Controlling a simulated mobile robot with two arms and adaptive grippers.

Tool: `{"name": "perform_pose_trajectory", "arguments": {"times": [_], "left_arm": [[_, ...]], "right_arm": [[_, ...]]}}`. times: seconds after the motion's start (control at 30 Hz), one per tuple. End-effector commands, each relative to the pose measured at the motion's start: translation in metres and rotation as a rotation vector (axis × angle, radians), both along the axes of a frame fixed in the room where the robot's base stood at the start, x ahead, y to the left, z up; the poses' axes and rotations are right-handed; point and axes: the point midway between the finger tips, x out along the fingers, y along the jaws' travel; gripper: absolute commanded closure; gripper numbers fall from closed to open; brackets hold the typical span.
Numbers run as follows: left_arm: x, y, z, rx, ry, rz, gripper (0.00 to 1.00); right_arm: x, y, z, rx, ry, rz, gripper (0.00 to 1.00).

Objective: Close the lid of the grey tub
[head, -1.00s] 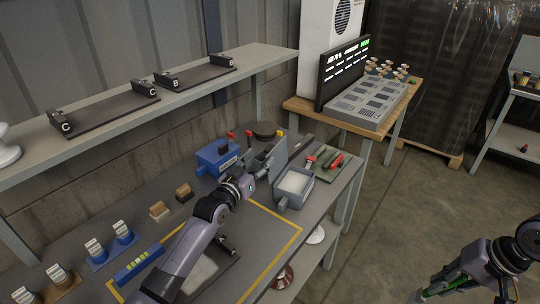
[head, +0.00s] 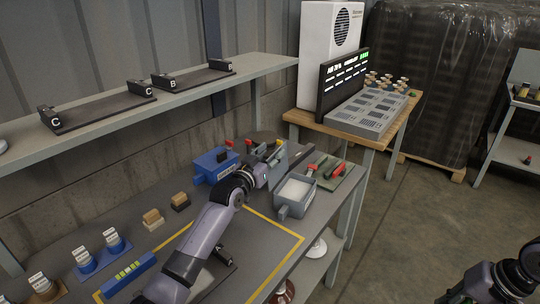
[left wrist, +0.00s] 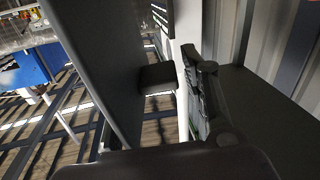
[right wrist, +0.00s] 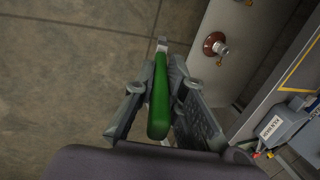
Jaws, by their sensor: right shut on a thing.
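The grey tub (head: 296,194) stands open near the far right end of the workbench, with pale contents. Its grey lid (head: 281,166) stands raised on the tub's left side, partly hidden by my left gripper. My left gripper (head: 268,163) is at the lid. In the left wrist view a large grey panel, seemingly the lid (left wrist: 92,55), fills the left part. One finger shows to its right with a gap; the other is hidden, so its opening is unclear. My right gripper (right wrist: 163,100) is shut on a green-handled tool (right wrist: 160,95), over the floor, away from the bench.
A blue box (head: 214,166) stands left of the lid. A green tray (head: 334,174) with red-handled items lies right of the tub. Small blocks (head: 152,218) stand along the bench. A shelf (head: 180,95) runs above the back. The yellow-outlined area lies in front.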

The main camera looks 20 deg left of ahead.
Motion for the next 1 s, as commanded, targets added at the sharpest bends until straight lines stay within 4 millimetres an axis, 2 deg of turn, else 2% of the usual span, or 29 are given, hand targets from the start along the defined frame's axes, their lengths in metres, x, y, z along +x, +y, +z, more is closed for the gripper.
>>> {"name": "perform_pose_trajectory", "arguments": {"times": [0.07,0.57,1.0], "left_arm": [[-0.0001,0.0001,0.0,0.0,0.0,0.0,0.66],[-0.0002,0.0004,-0.0001,0.0,0.0,0.0,0.99],[-0.0002,0.0005,-0.0002,0.002,0.0,0.001,1.0]], "right_arm": [[0.0,0.0001,0.0,0.0,0.0,0.0,1.0],[0.0,0.0001,0.0,0.0,0.0,0.0,1.0],[0.0,0.0001,0.0001,0.0,0.0,0.0,1.0]]}}
